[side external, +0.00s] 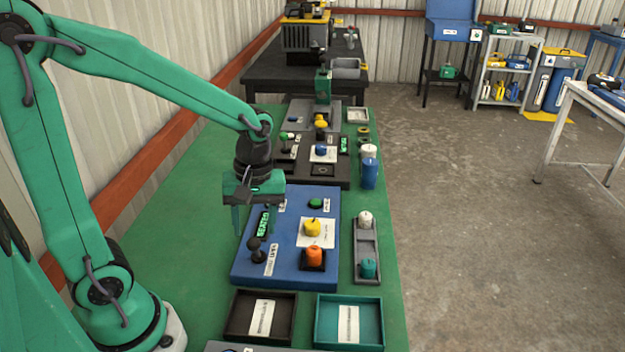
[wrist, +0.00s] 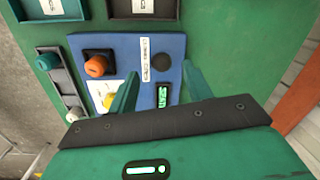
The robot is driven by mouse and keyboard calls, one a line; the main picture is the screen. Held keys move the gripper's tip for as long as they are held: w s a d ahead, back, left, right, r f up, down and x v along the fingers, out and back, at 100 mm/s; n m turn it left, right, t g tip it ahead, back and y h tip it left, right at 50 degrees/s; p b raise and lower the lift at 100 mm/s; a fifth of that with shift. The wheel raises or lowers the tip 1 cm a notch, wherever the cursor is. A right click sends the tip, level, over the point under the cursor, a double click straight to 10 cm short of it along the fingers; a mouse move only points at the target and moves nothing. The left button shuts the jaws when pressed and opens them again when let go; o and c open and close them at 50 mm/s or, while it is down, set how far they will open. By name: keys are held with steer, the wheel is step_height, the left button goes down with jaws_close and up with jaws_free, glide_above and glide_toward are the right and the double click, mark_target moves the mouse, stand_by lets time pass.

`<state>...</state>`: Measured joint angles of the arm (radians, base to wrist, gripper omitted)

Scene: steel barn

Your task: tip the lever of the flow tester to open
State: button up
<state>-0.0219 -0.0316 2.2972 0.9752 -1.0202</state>
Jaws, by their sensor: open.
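A blue panel (side external: 240,270), which I take as the flow tester, lies on the green bench below my gripper; the wrist view also shows this blue panel (wrist: 128,46). Its lever has a black ball knob (side external: 254,243) at the panel's near left, above a dark base. The wrist view shows the knob (wrist: 161,62) between my fingers in the picture. I cannot tell how far the lever leans. A green-lit display (side external: 264,222) sits beside it. My gripper (side external: 254,218) is open and empty, pointing down above the panel's left side, apparently apart from the knob.
The panel also carries a yellow piece (side external: 312,227), an orange piece (side external: 315,257) and a green button (side external: 315,203). A grey rack (side external: 366,243) stands to its right. A black tray (side external: 232,318) and a teal tray (side external: 322,330) lie in front. Another dark fixture (side external: 330,175) is behind.

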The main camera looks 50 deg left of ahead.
mark_target(253, 249)
steer(key=shift+s+a+f, duration=0.1)
steer(key=shift+s+f, duration=0.05)
steer(key=shift+f, duration=1.15)
steer(key=shift+s+a+f, duration=0.1)
steer(key=shift+f, duration=1.15)
steer(key=shift+s+a+f, duration=0.1)
steer(key=shift+s+f, duration=0.05)
steer(key=shift+f, duration=1.15)
jaws_close()
